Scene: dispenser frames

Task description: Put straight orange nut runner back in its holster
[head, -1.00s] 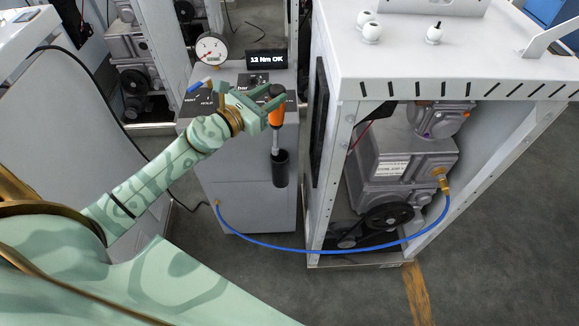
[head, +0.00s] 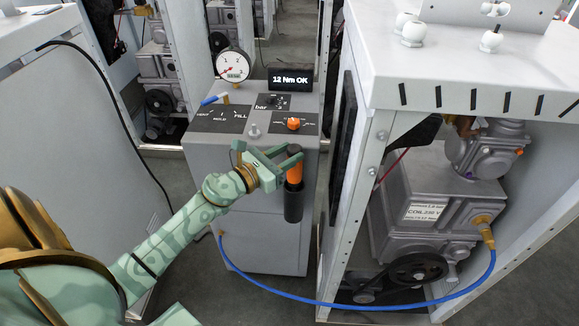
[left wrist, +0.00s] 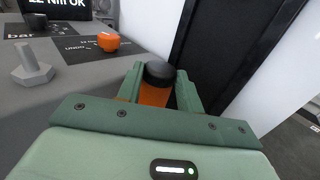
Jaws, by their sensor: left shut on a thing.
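The straight orange nut runner (head: 295,173) stands upright at the front right of the grey dispenser cabinet. Its lower end is inside the black holster (head: 293,206), a tube on the cabinet's front. My left gripper (head: 292,160) is shut on the nut runner's orange body near its top. In the left wrist view the tool's black cap (left wrist: 159,73) shows between the fingers, with some orange below it. Whether the tool is fully seated in the holster is hidden. My right gripper is not in view.
The cabinet top (head: 255,130) carries a gauge (head: 233,67), a display (head: 290,78) reading "12 Nm OK", a blue-handled lever (head: 214,99) and an orange knob (head: 293,124). A white frame (head: 361,170) stands close at right. A blue hose (head: 350,306) loops low in front.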

